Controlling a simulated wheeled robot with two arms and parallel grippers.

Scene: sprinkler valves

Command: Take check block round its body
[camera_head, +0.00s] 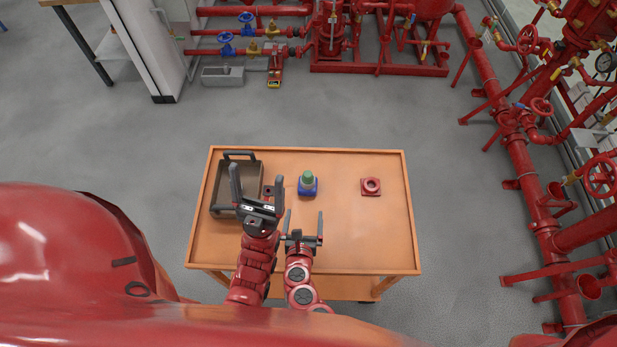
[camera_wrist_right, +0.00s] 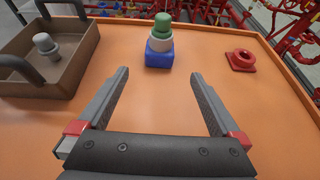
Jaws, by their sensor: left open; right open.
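No label marks the check block; two block-like pieces stand on the orange table. One is a blue block with a grey collar and a green rounded top (camera_head: 308,184), upright near the middle, also in the right wrist view (camera_wrist_right: 160,47). The other is a red square block with a round opening (camera_head: 371,187), further right, also in the right wrist view (camera_wrist_right: 241,60). My right gripper (camera_head: 304,213) is open and empty, its fingers pointing toward the blue block, apart from it. My left gripper (camera_head: 256,172) is open over the tray's right side.
A grey-brown tray (camera_head: 217,190) with dark handles lies at the table's left; a grey peg-like piece (camera_wrist_right: 46,45) stands in it. The orange table (camera_head: 365,235) is clear at the front right. Red pipework (camera_head: 515,135) stands beyond, on the right.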

